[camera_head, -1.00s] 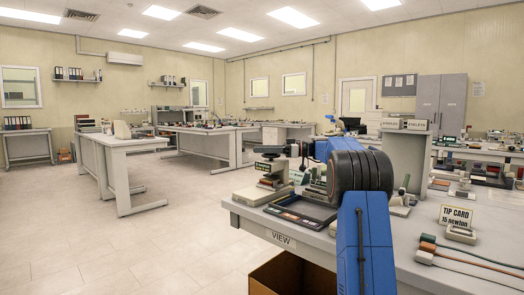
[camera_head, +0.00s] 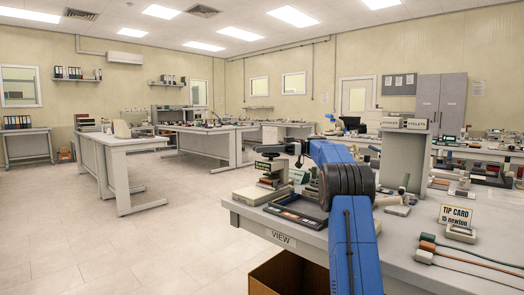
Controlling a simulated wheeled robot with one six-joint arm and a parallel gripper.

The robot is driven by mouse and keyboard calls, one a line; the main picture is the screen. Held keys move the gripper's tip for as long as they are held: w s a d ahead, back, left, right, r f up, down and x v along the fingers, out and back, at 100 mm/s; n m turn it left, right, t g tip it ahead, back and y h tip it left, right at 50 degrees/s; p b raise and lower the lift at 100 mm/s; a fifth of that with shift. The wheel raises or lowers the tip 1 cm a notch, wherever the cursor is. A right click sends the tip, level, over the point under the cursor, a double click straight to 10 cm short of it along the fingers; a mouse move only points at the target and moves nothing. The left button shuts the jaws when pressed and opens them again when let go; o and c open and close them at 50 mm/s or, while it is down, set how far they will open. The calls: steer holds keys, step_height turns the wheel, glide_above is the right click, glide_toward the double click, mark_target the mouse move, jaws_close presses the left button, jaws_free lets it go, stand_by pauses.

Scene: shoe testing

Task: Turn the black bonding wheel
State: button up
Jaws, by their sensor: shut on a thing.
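A small bonding device (camera_head: 262,190) with a pale base stands at the left end of the near bench. The black bonding wheel (camera_head: 268,150) appears as the dark part at its top, small and hard to make out. My gripper (camera_head: 287,150) is at the right side of that dark top, at the end of my blue arm, and is shut on the wheel. The fingertips are too small and dark to show the exact contact. My arm's black joint and blue links cover part of the bench to the right.
A dark tray (camera_head: 295,215) lies on the near bench (camera_head: 405,245) in front of the device. A "TIP CARD" sign (camera_head: 456,215) and cabled blocks (camera_head: 426,250) stand at right. An open cardboard box (camera_head: 285,278) is below the bench. The floor at left is clear.

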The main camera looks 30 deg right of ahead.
steer(key=o, duration=1.1)
steer(key=shift+c, duration=0.2)
step_height(320, 180, up, 10)
